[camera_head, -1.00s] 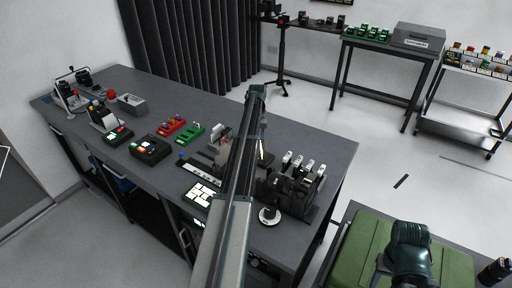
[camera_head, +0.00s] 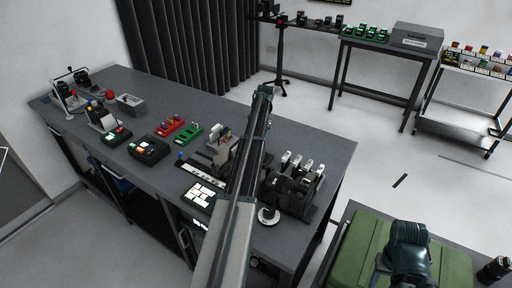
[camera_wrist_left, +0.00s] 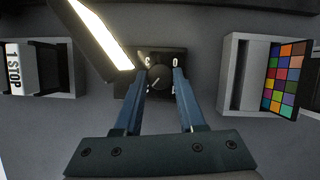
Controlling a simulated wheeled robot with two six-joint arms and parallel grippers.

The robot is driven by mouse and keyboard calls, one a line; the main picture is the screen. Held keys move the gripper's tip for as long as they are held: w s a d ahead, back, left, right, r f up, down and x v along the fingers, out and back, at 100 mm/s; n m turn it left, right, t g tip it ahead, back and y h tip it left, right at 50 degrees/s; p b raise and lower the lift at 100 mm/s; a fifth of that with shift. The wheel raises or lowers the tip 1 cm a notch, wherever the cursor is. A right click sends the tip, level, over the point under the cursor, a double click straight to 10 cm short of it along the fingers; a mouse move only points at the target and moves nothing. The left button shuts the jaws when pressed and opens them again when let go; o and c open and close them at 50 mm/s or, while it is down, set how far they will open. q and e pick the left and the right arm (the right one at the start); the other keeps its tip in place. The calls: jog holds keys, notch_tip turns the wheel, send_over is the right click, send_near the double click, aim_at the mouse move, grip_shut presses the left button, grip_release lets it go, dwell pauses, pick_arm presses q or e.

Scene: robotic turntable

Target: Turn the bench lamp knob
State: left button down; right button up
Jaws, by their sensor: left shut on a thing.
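The bench lamp knob (camera_wrist_left: 160,75) is a dark round dial on a black plate with white marks, in the middle of the left wrist view. A short pale line on it points to the lower left. My left gripper (camera_wrist_left: 160,74) is shut on the knob, one blue finger on each side. The lit lamp bar (camera_wrist_left: 103,35) slants across the upper left of that view. In the head view my left arm crosses the bench (camera_head: 320,146) and hides the knob and the gripper tips.
In the wrist view, a box marked STOP (camera_wrist_left: 38,70) lies left of the knob, and a holder with a colour chart (camera_wrist_left: 285,75) lies right. In the head view, a black switch unit (camera_head: 295,185) stands close right of the arm. The bench's back middle is clear.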

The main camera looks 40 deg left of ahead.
pick_arm(q)
jog(key=c, duration=0.5)
grip_release()
jog(key=p+v, duration=1.2)
jog(key=v, duration=0.2)
jog(key=shift+p, duration=0.4)
jog(key=shift+f, duration=0.1)
